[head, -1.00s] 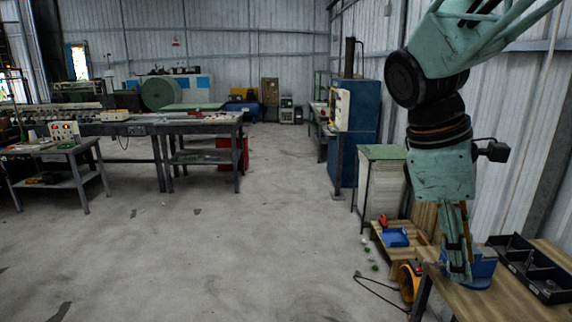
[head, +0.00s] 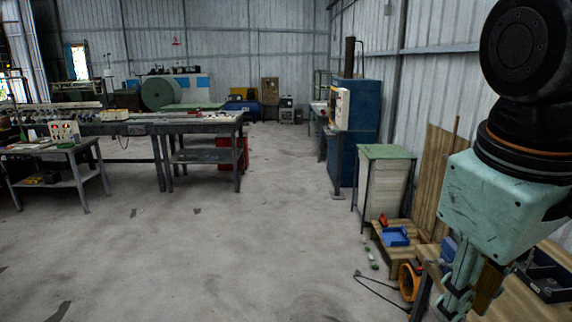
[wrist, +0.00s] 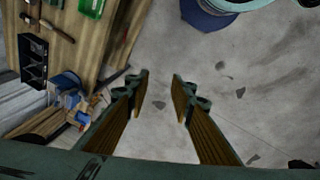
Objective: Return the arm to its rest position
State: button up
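My gripper (head: 452,300) hangs at the lower right of the head view, beside the near side of the wooden table (head: 510,303). Its tips are near the bottom edge of that view. In the wrist view my gripper (wrist: 160,84) has its two fingers apart, with only grey floor between them and nothing held. The mint-green arm is bent above it, and its upper part runs out of the head view.
A black tray (head: 545,275) and a partly hidden blue bin (head: 449,243) are on the table. Beyond it are a low wooden stand with a blue tray (head: 394,237), an orange device (head: 409,281) with a cable, and a green-topped cabinet (head: 385,153). The floor to the left is open.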

jog(key=s+a+m+t+y, duration=0.1)
jog(key=s+a+m, duration=0.2)
jog(key=s+m, duration=0.1)
jog(key=shift+s+a+f+t, duration=0.35)
jog(key=shift+s+a+t, duration=0.05)
jog(key=shift+s, duration=0.45)
jog(key=shift+w+d, duration=0.1)
dwell(0.6)
